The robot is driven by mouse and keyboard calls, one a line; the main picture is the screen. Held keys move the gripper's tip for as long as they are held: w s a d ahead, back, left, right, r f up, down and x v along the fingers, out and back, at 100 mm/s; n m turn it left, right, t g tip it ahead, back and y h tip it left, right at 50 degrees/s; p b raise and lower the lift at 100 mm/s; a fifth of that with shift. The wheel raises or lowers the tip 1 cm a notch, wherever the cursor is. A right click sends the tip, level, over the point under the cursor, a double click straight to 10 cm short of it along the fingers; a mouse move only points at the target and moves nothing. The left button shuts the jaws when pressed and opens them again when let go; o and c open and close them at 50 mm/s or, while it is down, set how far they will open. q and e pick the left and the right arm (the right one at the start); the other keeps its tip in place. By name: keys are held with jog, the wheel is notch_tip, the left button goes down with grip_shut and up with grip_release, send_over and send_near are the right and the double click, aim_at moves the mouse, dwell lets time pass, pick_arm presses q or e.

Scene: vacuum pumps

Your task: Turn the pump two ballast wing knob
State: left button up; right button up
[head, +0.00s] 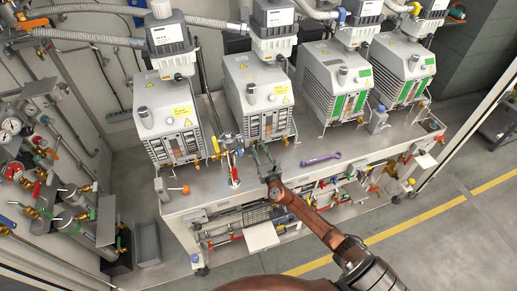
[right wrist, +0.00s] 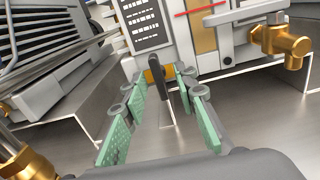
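Pump two (head: 258,95) is the second grey pump from the left on the metal bench. In the right wrist view, a dark upright knob (right wrist: 156,72), which looks like the ballast wing knob, stands low before the pump's front. My right gripper (head: 264,155) is at the foot of pump two's front. It is open, and its green-padded fingers (right wrist: 164,92) lie on either side of the knob, with visible gaps. Whether the knob's lower part is between the pads in depth is hard to tell. In the head view the knob is too small to make out. My left gripper is not in view.
A brass fitting (right wrist: 285,45) sticks out at the right in the wrist view. Pump one (head: 165,115) stands to the left, with upright valves (head: 233,150) between. A purple wrench (head: 320,159) lies on the bench to the right. Pipework fills the left wall.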

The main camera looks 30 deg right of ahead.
jog(key=shift+p+v, duration=0.35)
jog(key=shift+v, duration=0.7)
jog(key=shift+p+v, duration=0.75)
jog(key=shift+v, duration=2.2)
jog(key=shift+r, duration=0.1)
